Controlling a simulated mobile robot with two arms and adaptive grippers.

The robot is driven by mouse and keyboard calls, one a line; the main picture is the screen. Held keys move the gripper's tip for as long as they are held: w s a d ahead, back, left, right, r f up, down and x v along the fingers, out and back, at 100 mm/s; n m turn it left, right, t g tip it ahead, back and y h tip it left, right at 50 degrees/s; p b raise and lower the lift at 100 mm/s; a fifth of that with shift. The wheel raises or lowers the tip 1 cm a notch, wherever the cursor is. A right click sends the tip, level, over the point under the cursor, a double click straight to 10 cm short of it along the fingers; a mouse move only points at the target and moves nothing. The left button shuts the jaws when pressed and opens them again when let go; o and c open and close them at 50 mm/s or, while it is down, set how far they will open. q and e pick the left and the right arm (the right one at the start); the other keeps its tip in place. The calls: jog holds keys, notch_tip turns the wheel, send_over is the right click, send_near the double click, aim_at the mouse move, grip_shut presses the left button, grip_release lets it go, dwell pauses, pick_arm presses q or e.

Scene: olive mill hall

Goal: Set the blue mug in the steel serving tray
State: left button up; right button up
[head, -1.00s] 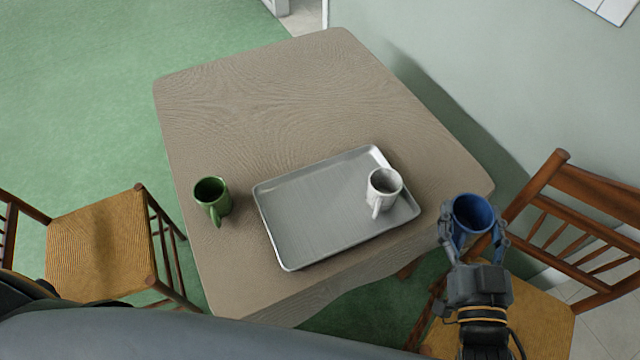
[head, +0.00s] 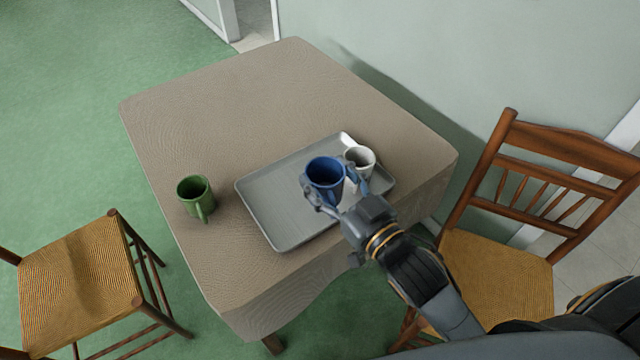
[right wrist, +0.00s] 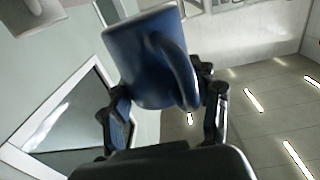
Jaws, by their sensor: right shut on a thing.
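The blue mug (head: 325,173) is held upright in my right gripper (head: 336,188), which is shut on it. In the head view it appears over the right part of the steel serving tray (head: 268,202), in front of the white mug. Whether it touches the tray cannot be told. In the right wrist view the blue mug (right wrist: 148,62) sits between the fingers of my right gripper (right wrist: 165,108), its handle facing the camera. My left gripper is not in view.
A white mug (head: 361,160) stands in the tray's right part, partly hidden. A green mug (head: 195,196) stands on the table (head: 230,100) left of the tray. Wooden chairs stand left (head: 75,270) and right (head: 500,270). The tray's left part and the table's far part are clear.

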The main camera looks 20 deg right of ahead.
aim_at(334, 181)
jog(key=w, duration=0.1)
jog(key=w+f, duration=0.1)
jog(key=shift+w+d, duration=0.3)
jog(key=w+f, duration=0.2)
jog(key=f, duration=0.1)
jog(key=w+f, duration=0.1)
jog(key=shift+d+f+b, duration=0.15)
jog(key=shift+d+b, duration=0.2)
jog(key=shift+w+d+f, duration=0.1)
jog(key=shift+w+f, duration=0.35)
jog(key=shift+f, duration=0.1)
notch_tip(334, 181, down, 3)
jog(key=shift+w+f, duration=0.1)
jog(key=shift+w, duration=0.05)
jog(key=shift+f, duration=0.3)
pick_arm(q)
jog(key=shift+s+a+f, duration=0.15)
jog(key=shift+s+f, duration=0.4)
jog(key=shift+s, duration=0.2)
pick_arm(e)
jog(key=o, duration=1.3)
jog(key=shift+r, duration=0.15)
